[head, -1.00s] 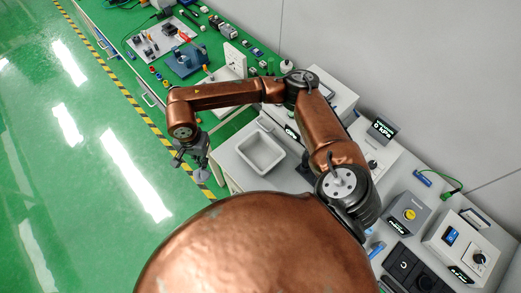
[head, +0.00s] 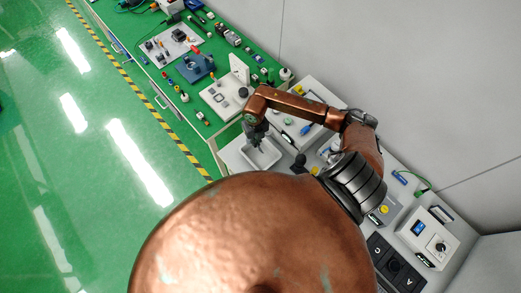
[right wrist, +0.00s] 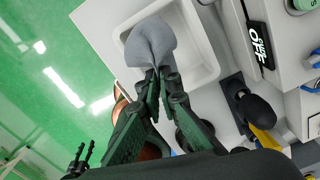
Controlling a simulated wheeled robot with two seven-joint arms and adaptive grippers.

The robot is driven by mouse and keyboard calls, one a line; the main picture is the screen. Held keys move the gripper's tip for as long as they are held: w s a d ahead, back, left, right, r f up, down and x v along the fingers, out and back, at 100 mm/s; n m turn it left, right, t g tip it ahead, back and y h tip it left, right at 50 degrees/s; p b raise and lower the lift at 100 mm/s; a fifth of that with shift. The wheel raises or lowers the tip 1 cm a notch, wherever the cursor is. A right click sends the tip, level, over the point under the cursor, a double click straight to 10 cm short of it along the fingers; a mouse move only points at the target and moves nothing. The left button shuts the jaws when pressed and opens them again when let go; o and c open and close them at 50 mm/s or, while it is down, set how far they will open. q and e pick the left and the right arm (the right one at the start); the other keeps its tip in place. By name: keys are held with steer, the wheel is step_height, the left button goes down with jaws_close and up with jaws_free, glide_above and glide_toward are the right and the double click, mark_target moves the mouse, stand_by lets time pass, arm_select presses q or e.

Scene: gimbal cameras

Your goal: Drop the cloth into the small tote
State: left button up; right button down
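The grey cloth (right wrist: 150,42) is pinched at its lower end and hangs bunched from my right gripper (right wrist: 160,76). The small tote (right wrist: 207,72) is a white shallow tray with rounded corners. In the right wrist view the cloth overlaps the tote's left part and the gripper is above the tote. In the head view my right gripper (head: 257,139) is over the tote (head: 270,162) and hides part of it; the cloth is hard to make out there. A dark part with finger-like tips at the lower left of the right wrist view may be my left gripper (right wrist: 79,160).
A black knobbed device (right wrist: 255,108) stands right of the tote. Boxed instruments (head: 436,236) line the grey bench to the right. A green bench (head: 215,75) with several parts lies beyond. Open floor (head: 70,150) is on the left.

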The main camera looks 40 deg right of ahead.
arm_select(q)
step_height(320, 180, down, 2)
steer(key=b, duration=0.3)
steer(key=shift+f, duration=0.15)
arm_select(e)
steer(key=s+d+f+m, duration=0.1)
steer(key=d+f+m, duration=0.2)
steer(key=f, duration=0.3)
steer(key=shift+s, duration=0.35)
steer(key=c, duration=2.1)
jaws_free()
steer(key=o, duration=0.6)
steer(key=o, duration=0.7)
